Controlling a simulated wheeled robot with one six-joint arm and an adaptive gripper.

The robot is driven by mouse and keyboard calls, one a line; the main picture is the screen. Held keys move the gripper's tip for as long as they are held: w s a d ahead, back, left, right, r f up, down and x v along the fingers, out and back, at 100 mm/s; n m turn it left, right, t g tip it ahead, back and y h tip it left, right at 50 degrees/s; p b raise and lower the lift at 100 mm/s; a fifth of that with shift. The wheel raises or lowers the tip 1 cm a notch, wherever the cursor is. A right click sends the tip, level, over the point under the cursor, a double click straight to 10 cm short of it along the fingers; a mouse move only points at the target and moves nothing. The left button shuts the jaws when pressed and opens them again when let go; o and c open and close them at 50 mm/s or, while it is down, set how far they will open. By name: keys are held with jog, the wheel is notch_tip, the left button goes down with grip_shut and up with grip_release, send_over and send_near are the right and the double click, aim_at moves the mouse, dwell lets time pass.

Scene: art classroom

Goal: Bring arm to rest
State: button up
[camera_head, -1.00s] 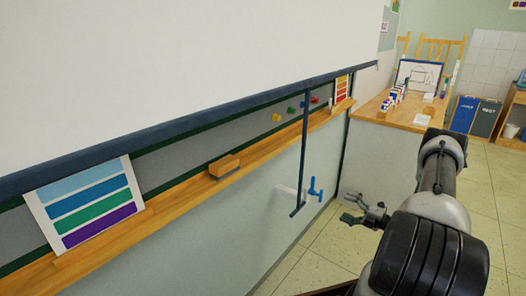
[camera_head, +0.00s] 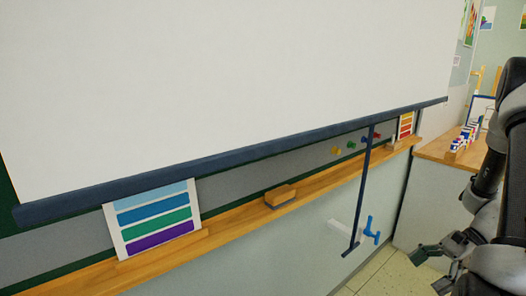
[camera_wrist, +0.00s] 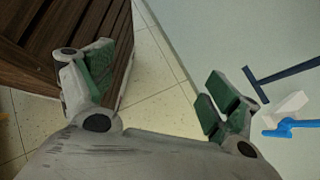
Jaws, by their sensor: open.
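My gripper (camera_head: 428,270) shows at the lower right of the head view, low over the tiled floor. It is open and empty.
A white screen (camera_head: 220,80) with a dark bottom bar hangs before the board. A wooden ledge (camera_head: 230,225) holds an eraser (camera_head: 280,195) and colour charts (camera_head: 155,220). A blue tap-like fitting (camera_head: 371,230) is on the wall. A dark slatted wooden thing (camera_wrist: 60,40) stands near my gripper.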

jog(key=s+a+r+n+t+h, duration=0.1)
jog(key=s+a+r+n+h, duration=0.2)
jog(key=r+n, duration=0.3)
jog(key=s+a+r+n+t+h, duration=0.2)
jog(key=r+n, duration=0.4)
jog(key=r, duration=0.8)
jog(key=s+a+r+n+t+h, duration=0.2)
jog(key=s+a+r+n+h, duration=0.2)
jog(key=r, duration=0.6)
jog(key=shift+s+a+n+h, duration=0.15)
jog(key=shift+s+n+h, duration=0.25)
jog(key=shift+s+n, duration=0.65)
